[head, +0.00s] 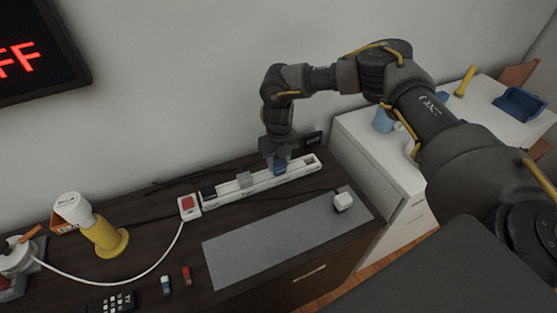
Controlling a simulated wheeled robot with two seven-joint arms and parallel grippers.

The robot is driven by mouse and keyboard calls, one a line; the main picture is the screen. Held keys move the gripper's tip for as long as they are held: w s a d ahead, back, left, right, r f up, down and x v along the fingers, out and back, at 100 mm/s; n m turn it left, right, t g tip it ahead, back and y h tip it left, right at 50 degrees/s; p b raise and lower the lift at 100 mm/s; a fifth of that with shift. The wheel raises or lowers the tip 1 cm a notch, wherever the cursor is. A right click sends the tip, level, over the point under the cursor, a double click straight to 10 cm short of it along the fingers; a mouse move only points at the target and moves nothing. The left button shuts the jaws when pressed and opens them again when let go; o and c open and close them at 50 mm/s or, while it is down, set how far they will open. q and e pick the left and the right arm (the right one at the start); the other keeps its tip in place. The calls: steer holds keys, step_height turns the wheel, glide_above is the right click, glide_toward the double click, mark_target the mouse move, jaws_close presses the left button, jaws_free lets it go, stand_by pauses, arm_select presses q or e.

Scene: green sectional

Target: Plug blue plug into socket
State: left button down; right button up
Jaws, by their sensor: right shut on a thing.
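The blue plug (280,168) is at the right part of the white power strip (227,196) on the dark desk. My right gripper (276,158) is shut on the blue plug from above. The plug touches or sits right over the strip; I cannot tell whether it is seated in a socket. A grey plug (245,180) and a black plug (208,192) sit on the strip to the left. My left gripper is not in view.
A red switch (188,203) is at the strip's left end. A white plug (343,201) lies on the grey mat (250,255). A yellow lamp-like object (105,237) stands at left. A white cabinet (360,140) stands right of the desk. A wall screen (35,50) reads "FF".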

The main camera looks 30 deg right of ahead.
mark_target(278, 163)
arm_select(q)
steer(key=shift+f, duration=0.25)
arm_select(e)
steer(key=shift+f, duration=0.35)
steer(key=o, duration=1.1)
steer(key=shift+c, duration=0.2)
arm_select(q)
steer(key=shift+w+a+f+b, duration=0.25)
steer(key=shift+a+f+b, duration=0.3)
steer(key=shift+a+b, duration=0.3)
arm_select(e)
step_height(278, 163, up, 11)
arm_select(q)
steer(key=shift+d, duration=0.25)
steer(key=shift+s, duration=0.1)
arm_select(e)
steer(key=shift+a+f, duration=0.1)
